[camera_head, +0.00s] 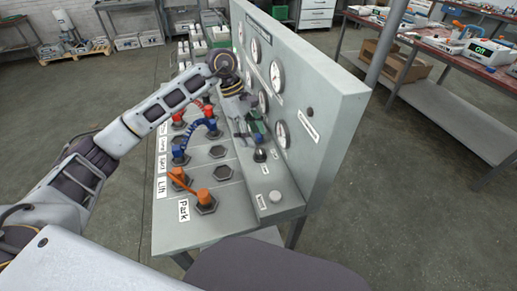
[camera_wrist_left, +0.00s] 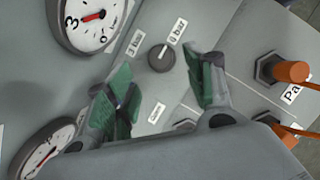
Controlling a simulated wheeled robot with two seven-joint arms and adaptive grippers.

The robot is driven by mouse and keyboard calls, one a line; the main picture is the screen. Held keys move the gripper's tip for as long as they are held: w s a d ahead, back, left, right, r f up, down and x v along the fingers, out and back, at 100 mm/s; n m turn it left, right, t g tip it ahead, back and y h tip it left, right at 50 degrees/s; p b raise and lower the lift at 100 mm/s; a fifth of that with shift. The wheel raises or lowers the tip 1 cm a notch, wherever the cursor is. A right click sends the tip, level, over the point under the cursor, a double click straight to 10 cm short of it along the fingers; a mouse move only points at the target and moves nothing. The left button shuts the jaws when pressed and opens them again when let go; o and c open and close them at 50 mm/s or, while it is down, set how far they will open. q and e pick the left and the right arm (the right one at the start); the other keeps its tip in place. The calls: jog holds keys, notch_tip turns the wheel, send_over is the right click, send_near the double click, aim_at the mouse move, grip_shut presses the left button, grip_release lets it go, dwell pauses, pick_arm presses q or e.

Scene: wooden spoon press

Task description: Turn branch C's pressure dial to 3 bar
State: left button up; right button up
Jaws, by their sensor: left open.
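A round dark dial (camera_wrist_left: 161,58) shows in the left wrist view between a "3 bar" label (camera_wrist_left: 136,43) and a "0 bar" label (camera_wrist_left: 178,32). Its white mark points toward the 0 bar label. The dial also shows in the head view (camera_head: 260,155), on the sloped console; I cannot read which branch it belongs to. My left gripper (camera_wrist_left: 165,80) is open, its green-padded fingers spread on either side of the dial in the wrist view and apart from it. In the head view the left gripper (camera_head: 256,134) is by the dial. My right gripper is out of view.
Pressure gauges (camera_head: 282,134) line the upright panel (camera_head: 330,95) beside the gripper. Orange (camera_head: 188,184) and blue (camera_head: 212,127) hoses with hexagonal ports stand on the console's left side. Workbenches stand at the back right.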

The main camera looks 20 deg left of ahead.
aim_at(259, 150)
pick_arm(q)
jog(key=x, duration=0.4)
jog(key=shift+f, duration=0.25)
jog(key=shift+x, duration=0.9)
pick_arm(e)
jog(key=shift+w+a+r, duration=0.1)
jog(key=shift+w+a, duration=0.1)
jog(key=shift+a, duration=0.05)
pick_arm(q)
jog(key=c, duration=1)
